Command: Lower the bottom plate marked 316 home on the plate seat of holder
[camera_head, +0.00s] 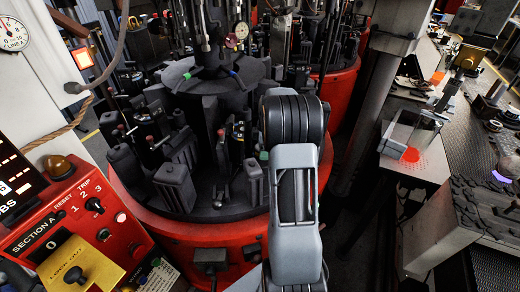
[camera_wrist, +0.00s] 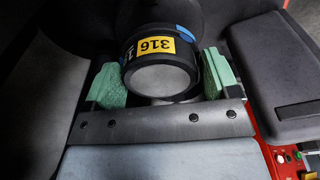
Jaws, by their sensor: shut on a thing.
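The bottom plate marked 316 (camera_wrist: 160,75) is a dark round piece with a pale grey face, a yellow label and a blue mark. It is in the upper middle of the wrist view. My gripper (camera_wrist: 161,82) is shut on it, with a green pad at each side. A dark rounded form (camera_wrist: 160,14) lies just beyond the plate; I cannot tell whether they touch. The holder's plate seat cannot be made out. In the head view my arm covers the gripper and the plate.
Dark blocks flank my gripper in the wrist view, one close at right (camera_wrist: 280,75). In the head view the red-based rotary machine (camera_head: 200,232) carries several dark moulds. A red control panel (camera_head: 85,225) is at left, a bench (camera_head: 480,130) at right.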

